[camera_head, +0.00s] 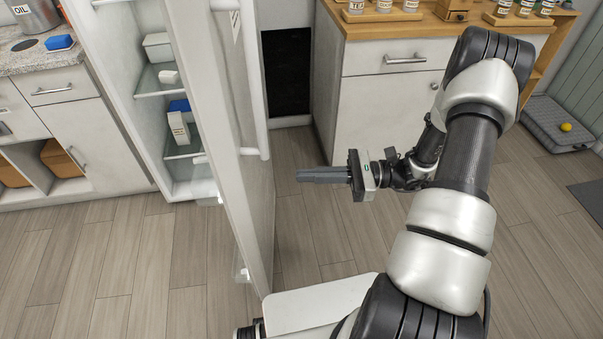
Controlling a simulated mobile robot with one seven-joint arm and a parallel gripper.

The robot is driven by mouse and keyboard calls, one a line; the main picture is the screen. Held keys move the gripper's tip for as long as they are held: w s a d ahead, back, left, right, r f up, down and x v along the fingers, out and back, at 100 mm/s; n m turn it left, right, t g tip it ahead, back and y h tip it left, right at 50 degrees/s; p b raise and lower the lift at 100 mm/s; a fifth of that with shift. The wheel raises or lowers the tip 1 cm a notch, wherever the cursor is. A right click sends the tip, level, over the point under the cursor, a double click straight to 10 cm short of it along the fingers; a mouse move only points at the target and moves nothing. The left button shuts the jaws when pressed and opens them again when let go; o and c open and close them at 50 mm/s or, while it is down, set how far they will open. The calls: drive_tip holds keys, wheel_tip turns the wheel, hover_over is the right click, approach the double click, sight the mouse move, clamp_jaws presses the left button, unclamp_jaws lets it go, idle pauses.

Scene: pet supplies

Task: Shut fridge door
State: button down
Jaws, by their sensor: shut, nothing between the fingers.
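The fridge door (222,110) stands wide open, its edge toward me, in the middle left of the head view. A long white handle (259,80) runs along its right face. The open fridge (130,90) is to its left, with boxes on glass shelves inside. My gripper (300,175) is to the right of the door, pointing left at its outer face. Its fingers are shut with nothing between them. A gap seems to remain between the fingertips and the door.
A white cabinet with a wooden top (400,100) stands behind my arm, with jars on it. A counter with drawers (60,110) is at the far left. A grey pet bed (560,125) with a yellow ball lies at right. The wooden floor around the door is clear.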

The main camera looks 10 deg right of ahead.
sight(246, 177)
drive_tip(key=a, duration=0.3)
drive_tip(key=w+a, duration=0.1)
drive_tip(key=a, duration=0.3)
drive_tip(key=w+a, duration=0.1)
drive_tip(key=a, duration=0.3)
drive_tip(key=shift+w+a+b, duration=0.1)
drive_tip(key=shift+a+b, duration=0.05)
drive_tip(key=shift+b, duration=0.25)
drive_tip(key=shift+a, duration=0.1)
